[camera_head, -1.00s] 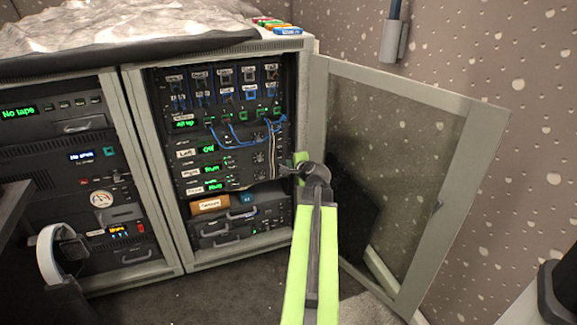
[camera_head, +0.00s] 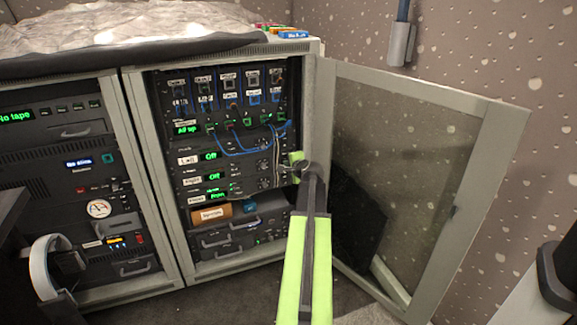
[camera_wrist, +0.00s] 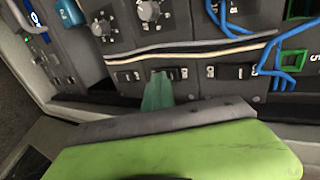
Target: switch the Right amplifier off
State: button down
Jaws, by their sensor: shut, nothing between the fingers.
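The Right amplifier (camera_head: 233,174) is the middle of three stacked amplifier rows in the open rack; its green display (camera_head: 214,176) reads "Off". The Left display (camera_head: 209,156) above it also reads "Off". The third display (camera_head: 217,195) below is lit with a different, blurred word. My gripper (camera_head: 296,165) is shut and empty at the right edge of the amplifier rows. In the wrist view, my green fingertip (camera_wrist: 159,92) is at a black rocker switch (camera_wrist: 172,74); I cannot tell whether it touches. Another black switch (camera_wrist: 232,71) sits to the right.
The rack's mesh door (camera_head: 400,180) stands open on the right, close to my arm. Blue cables (camera_head: 240,145) hang above the amplifiers; pale cables (camera_wrist: 190,47) run past the switches. Drawers (camera_head: 222,240) are below. White headphones (camera_head: 45,265) are at the lower left.

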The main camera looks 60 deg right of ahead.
jog(key=shift+w+r, duration=0.1)
jog(key=shift+w, duration=0.05)
jog(key=shift+w+d+r+p, duration=0.1)
jog(key=shift+d+r+p, duration=0.05)
jog(key=shift+r+p, duration=0.65)
jog(key=shift+f, duration=0.15)
jog(key=f+p+v, duration=0.1)
jog(key=p+v, duration=0.3)
jog(key=v, duration=1)
jog(key=shift+s+f+p, duration=0.2)
jog(key=shift+s+p, duration=0.1)
jog(key=shift+s, duration=0.05)
